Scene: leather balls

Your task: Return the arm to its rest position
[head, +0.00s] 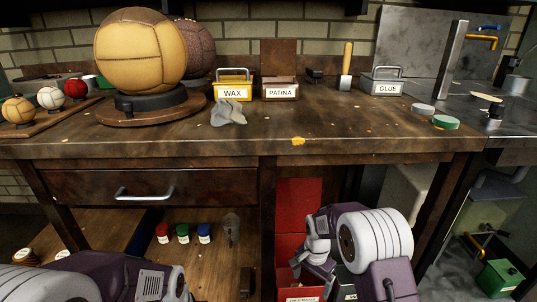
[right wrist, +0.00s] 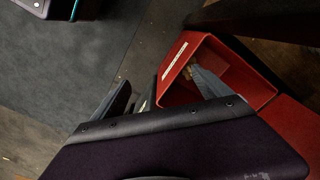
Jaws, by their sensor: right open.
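My right arm shows in the head view at lower right, with a white ringed wrist joint (head: 375,238). My right gripper (head: 308,262) is open beside it, low in front of the bench. I see nothing held between its fingers. My left arm (head: 110,275) shows at the lower left edge of the head view; its fingers are out of view. In the right wrist view a dark purple part of my own gripper fills the bottom.
The workbench (head: 350,130) carries a large tan leather ball (head: 140,52) on a stand, a yellow WAX box (head: 233,86), a PATINA box (head: 281,90) and a grey GLUE box (head: 382,82). Below are a drawer (head: 150,187) and small bottles (head: 183,234). Red panels stand behind my right gripper.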

